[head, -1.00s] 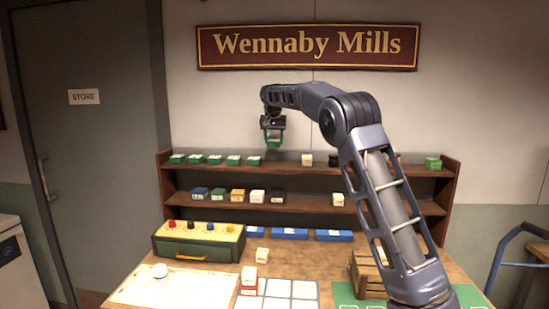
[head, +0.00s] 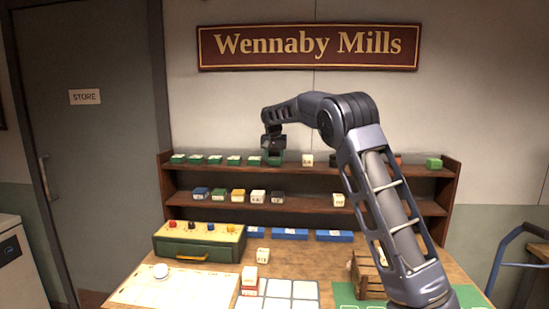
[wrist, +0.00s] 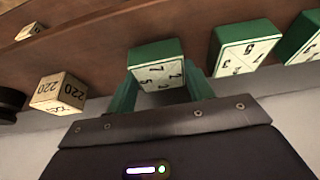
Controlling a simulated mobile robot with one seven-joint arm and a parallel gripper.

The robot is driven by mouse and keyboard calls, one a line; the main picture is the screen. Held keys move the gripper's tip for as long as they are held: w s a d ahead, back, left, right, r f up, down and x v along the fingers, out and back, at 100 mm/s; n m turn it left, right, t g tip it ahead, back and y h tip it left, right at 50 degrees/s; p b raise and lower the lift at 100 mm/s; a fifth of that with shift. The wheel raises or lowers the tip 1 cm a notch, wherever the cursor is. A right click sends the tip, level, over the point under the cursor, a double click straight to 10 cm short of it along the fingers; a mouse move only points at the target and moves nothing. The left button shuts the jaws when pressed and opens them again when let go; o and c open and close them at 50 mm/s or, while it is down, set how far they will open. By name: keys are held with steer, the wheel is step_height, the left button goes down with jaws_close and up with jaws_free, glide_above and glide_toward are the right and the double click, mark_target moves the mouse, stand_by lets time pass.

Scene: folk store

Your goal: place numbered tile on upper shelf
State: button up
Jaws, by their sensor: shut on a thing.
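My gripper (head: 273,157) is at the upper shelf (head: 375,171), just right of a row of green and cream tiles (head: 215,159). It is shut on a numbered tile (wrist: 157,65), green with a cream numbered face. In the wrist view the tile sits between my two green fingers, over the brown shelf board. Whether its underside touches the board cannot be told. Two row tiles (wrist: 243,47) show to its right in the wrist view, with a gap between the held tile and the nearest one.
A cream block marked 220 (wrist: 60,92) stands on the upper shelf, also seen in the head view (head: 307,160). A green block (head: 433,163) is at the shelf's right end. The lower shelf (head: 305,202) holds several coloured blocks. A green drawer box (head: 185,250) stands on the table.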

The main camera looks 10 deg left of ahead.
steer(key=shift+f, duration=0.1)
steer(key=o, duration=1.1)
steer(key=shift+c, duration=0.2)
steer(key=v, duration=1.2)
